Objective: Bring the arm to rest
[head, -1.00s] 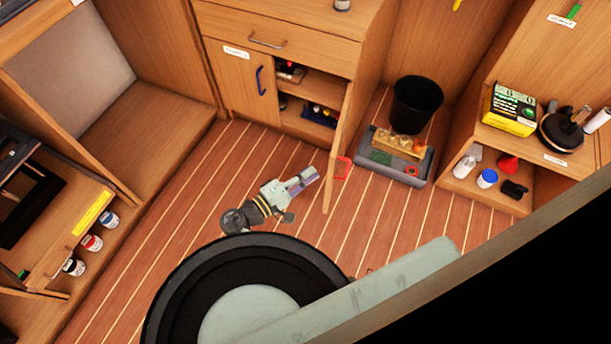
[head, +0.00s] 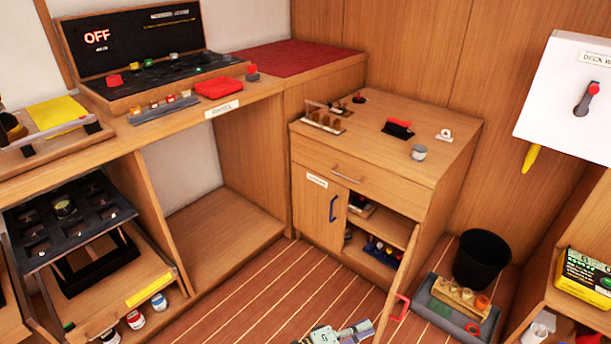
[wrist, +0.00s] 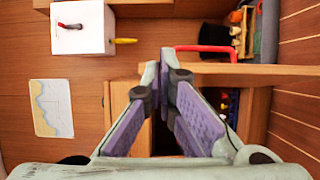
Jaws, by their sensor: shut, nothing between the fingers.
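My gripper (head: 345,334) shows at the bottom edge of the head view, low over the plank floor, with much of my arm cut off by the frame. In the wrist view its two purple-padded fingers (wrist: 164,78) are shut at the tips with nothing between them. The open cabinet door (head: 393,292) stands just right of the gripper in the head view, with a red handle (head: 400,306). The red handle also shows beyond the fingertips in the wrist view (wrist: 207,48). I cannot tell the exact gap between gripper and door.
The wooden cabinet (head: 372,180) holds several small items inside and on top. A black bin (head: 481,258) and a grey tray (head: 437,312) stand on the floor at right. A workbench (head: 180,125) runs along the left. Bare plank floor (head: 270,290) lies in front.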

